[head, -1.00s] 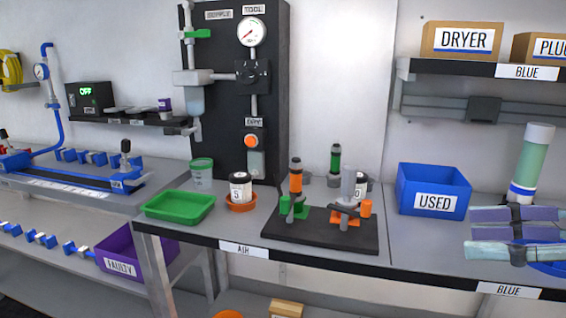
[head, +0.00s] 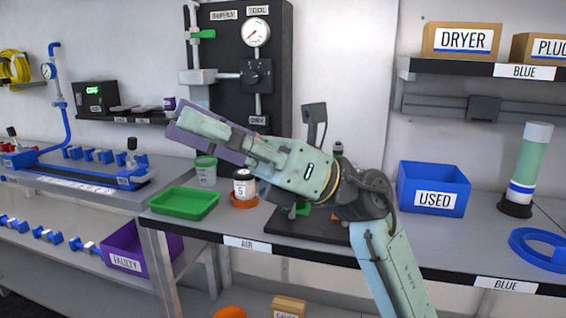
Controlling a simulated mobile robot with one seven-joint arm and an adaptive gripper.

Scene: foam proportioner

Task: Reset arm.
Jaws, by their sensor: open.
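My arm rises from the lower right and bends to the left across the middle of the head view. My gripper (head: 180,118) is open and points left, in front of the black gauge panel (head: 272,50). I see nothing between its fingers.
On the bench stand a green tray (head: 185,204), a green-rimmed cup (head: 205,170), a white jar marked 5 (head: 243,186) and the blue USED bin (head: 433,190). A green-and-white cylinder (head: 530,165) and blue ring (head: 540,250) are at right. Free bench lies between bin and ring.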

